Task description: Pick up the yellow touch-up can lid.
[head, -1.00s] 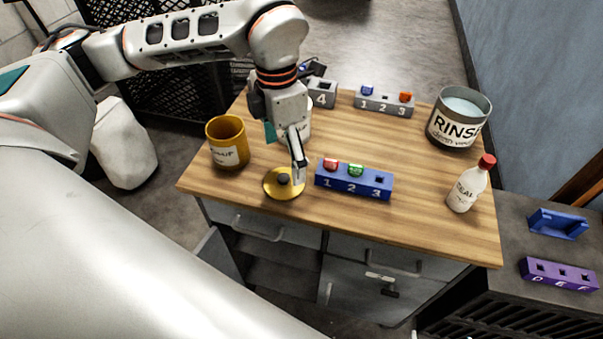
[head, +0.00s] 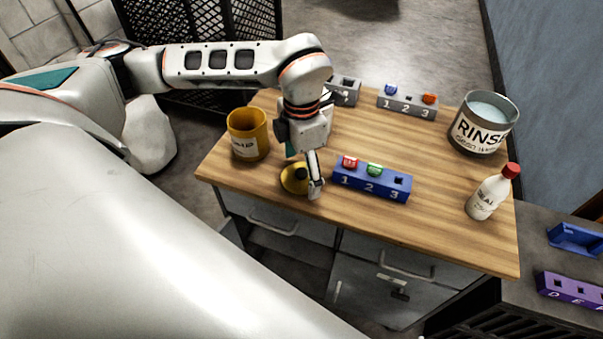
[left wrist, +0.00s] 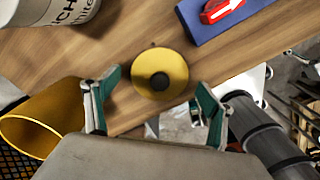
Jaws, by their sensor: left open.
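The yellow touch-up can lid (head: 291,183), a round disc with a dark knob in its middle, lies flat on the wooden table near its front left edge. It shows whole in the left wrist view (left wrist: 172,52). My left gripper (head: 316,190) is open and points down at the lid, covering its right part in the head view. In the left wrist view its two fingers (left wrist: 157,82) stand apart, to the left and right of the lid, with nothing between them gripped. Whether they touch the lid cannot be told. My right gripper is not in view.
A yellow cup (head: 247,135) stands left of the lid. A blue numbered block (head: 372,181) with red and green pieces lies close on the right. A rinse can (head: 482,122), a red-capped bottle (head: 487,195) and a grey block (head: 407,103) stand farther off.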

